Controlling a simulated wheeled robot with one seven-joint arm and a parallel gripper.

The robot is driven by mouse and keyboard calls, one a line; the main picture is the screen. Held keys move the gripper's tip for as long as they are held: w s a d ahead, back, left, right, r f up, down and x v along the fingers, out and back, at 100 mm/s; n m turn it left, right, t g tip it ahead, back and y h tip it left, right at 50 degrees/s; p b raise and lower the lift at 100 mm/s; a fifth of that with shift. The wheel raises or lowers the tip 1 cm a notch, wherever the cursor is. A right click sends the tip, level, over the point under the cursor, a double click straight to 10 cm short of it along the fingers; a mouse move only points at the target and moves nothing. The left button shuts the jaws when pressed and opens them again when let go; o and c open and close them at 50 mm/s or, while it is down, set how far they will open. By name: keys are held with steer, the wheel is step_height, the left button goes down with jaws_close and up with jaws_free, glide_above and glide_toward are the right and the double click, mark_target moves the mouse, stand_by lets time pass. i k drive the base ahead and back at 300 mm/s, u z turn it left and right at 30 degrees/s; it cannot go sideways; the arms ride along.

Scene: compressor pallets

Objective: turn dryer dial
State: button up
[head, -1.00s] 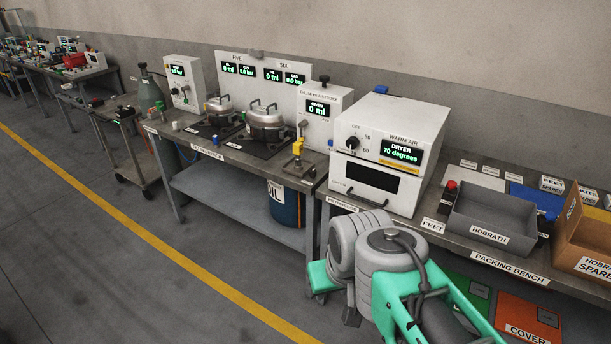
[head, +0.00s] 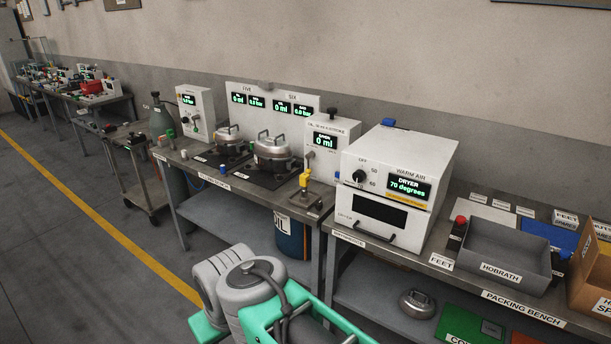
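The dryer (head: 399,180) is a white box labelled WARM AIR on the bench, right of centre. Its black dial (head: 358,176) with a pale pointer sits on the upper left of the front, among the marks OFF, 50 and 60. The dryer's display (head: 409,188) reads 70 degrees. Its lower door with a dark window and black handle (head: 374,234) looks shut. My grey and green arm shows at the bottom, in front of the bench and well apart from the dial. My gripper cannot be made out.
A grey HOBRATH tray (head: 497,256) and a red button (head: 459,221) stand right of the dryer. A yellow-topped fixture (head: 305,180) stands left of it, by a white metering box (head: 326,147). Open floor (head: 60,260) lies at the left.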

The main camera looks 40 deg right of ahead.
mark_target(358, 176)
steer(key=u, duration=0.3)
steer(key=i, duration=0.8)
steer(key=z, duration=0.65)
steer(key=i, duration=0.55)
steer(key=z, duration=0.5)
